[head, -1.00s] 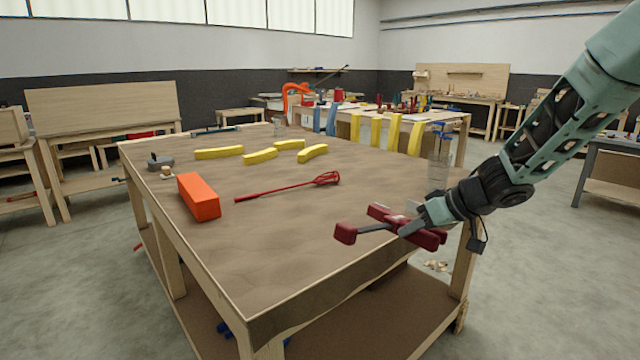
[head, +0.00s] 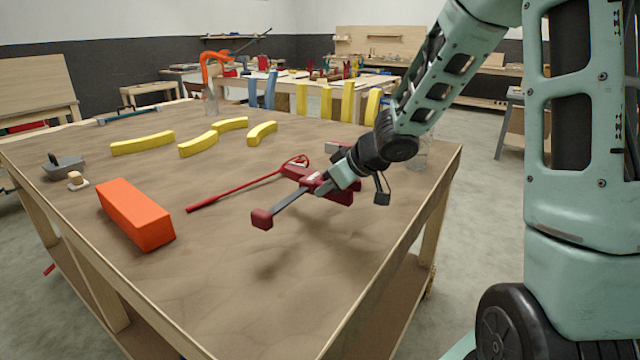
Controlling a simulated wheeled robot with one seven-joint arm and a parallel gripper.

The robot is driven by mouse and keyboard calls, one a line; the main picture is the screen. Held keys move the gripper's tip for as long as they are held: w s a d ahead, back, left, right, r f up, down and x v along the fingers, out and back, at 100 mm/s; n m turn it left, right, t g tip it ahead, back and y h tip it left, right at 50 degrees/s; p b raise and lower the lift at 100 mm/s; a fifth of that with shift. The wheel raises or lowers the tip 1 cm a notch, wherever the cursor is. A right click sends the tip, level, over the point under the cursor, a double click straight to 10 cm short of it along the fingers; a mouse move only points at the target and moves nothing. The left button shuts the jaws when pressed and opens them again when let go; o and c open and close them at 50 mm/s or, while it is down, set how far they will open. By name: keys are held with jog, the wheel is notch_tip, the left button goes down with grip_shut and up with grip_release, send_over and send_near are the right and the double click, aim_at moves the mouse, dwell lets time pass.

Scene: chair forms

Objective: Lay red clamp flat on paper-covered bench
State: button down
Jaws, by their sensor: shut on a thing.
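The red clamp (head: 264,218) has dark red jaws and end block on a grey bar. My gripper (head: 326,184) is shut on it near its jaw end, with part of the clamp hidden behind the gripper. The clamp is held above the right part of the paper-covered bench (head: 230,290), with its free end pointing left toward the front. A shadow lies on the brown paper below it, and the clamp looks apart from the surface.
A red whisk-like tool (head: 240,189) lies just behind the clamp. An orange block (head: 136,215) lies at left. Several yellow curved pieces (head: 142,143) lie farther back. A grey tool (head: 64,166) sits at the left edge. The front paper is clear.

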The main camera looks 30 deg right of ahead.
aim_at(352, 204)
jog(key=shift+f+b, duration=3.2)
jog(key=shift+b, duration=0.6)
jog(key=shift+f+b, duration=0.7)
jog(key=shift+f, duration=0.3)
jog(key=c, duration=0.9)
grip_release()
jog(key=shift+c, duration=0.2)
jog(key=shift+s, duration=0.15)
jog(key=p+v, duration=0.8)
jog(key=shift+r, duration=0.3)
jog(key=shift+s+d+r, duration=0.1)
jog(key=shift+s, duration=0.2)
